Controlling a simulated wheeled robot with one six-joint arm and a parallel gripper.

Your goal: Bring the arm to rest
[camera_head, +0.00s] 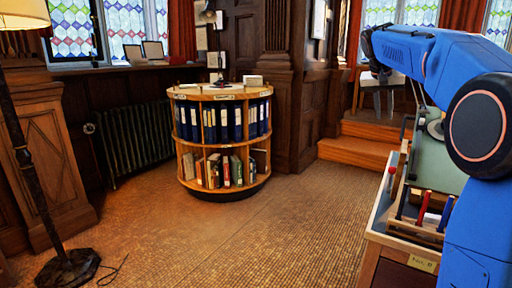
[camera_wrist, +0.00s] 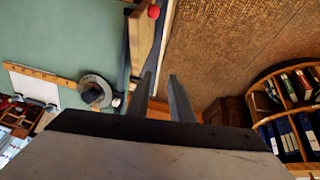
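My blue arm (camera_head: 410,50) is raised and bent over the drafting desk at the right of the head view. My gripper (camera_wrist: 163,82) shows in the wrist view with its two grey fingers apart and nothing between them. It is above the edge of the desk, with the green board (camera_wrist: 60,35) to the left and the floor to the right. In the head view the gripper's fingers cannot be made out, and my arm covers part of the desk.
The green board also shows in the head view (camera_head: 440,165); red and blue upright items (camera_head: 423,208) stand in front of it. A round bookcase (camera_head: 222,148) with binders stands mid-room. A floor lamp (camera_head: 35,165) is at left. Wooden steps (camera_head: 355,152) rise behind. The floor between is clear.

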